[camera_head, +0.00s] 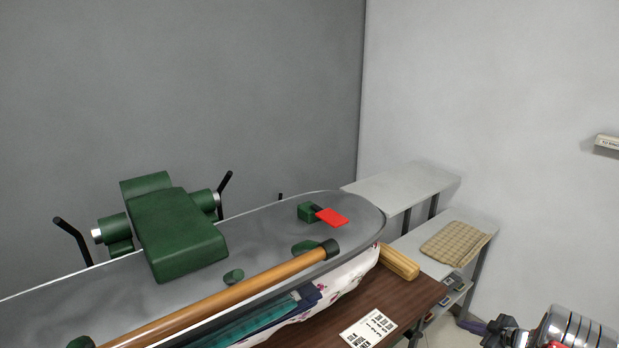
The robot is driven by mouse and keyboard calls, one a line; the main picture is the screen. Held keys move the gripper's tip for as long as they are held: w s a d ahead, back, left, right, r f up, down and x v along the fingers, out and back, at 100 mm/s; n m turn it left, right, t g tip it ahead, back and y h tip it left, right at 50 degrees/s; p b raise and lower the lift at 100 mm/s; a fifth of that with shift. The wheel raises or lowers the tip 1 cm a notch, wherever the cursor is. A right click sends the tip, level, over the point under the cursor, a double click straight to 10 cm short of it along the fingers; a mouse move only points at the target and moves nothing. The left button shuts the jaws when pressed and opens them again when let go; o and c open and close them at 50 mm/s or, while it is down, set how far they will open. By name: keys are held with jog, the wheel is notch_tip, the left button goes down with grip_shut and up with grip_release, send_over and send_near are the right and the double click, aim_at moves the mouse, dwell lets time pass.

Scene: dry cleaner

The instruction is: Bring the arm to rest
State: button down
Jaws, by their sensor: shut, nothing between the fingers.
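My gripper (490,328) is at the bottom right of the head view, at the end of my arm (575,330), which enters from the lower right corner. The gripper is small and dark here, and its fingers are shut with nothing between them. It is to the right of the brown table (408,300), apart from it in the picture. The rest of the arm is cut off by the frame edge.
A large grey pressing machine (265,225) with green parts and a wooden bar (230,296) fills the left and middle. A white shelf unit (405,187) with a folded checked cloth (456,242) stands at the back right. A printed card (368,328) lies on the table.

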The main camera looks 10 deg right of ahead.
jog(key=s+d+f+m+g+h, duration=0.2)
jog(key=s+d+f+m+h, duration=0.3)
jog(key=d, duration=0.3)
jog(key=s+a+r+m+g+h, duration=0.2)
jog(key=s+r+g, duration=0.1)
jog(key=r, duration=0.4)
jog(key=s+a+r+m+g+h, duration=0.2)
jog(key=s+r, duration=0.1)
jog(key=r, duration=0.4)
jog(key=s+a+r+y, duration=0.2)
jog(key=s+a+r, duration=0.5)
jog(key=a, duration=1)
jog(key=s+a+r+t+y, duration=0.1)
jog(key=s+a+r, duration=0.6)
jog(key=a+r, duration=0.6)
jog(key=s+a+r+n+y, duration=0.1)
jog(key=s+a+r, duration=0.6)
jog(key=a, duration=1.4)
notch_tip(320, 180, up, 4)
jog(key=shift+s+a+r+t+y, duration=0.15)
jog(key=shift+a+t+y, duration=0.15)
jog(key=shift+y, duration=0.5)
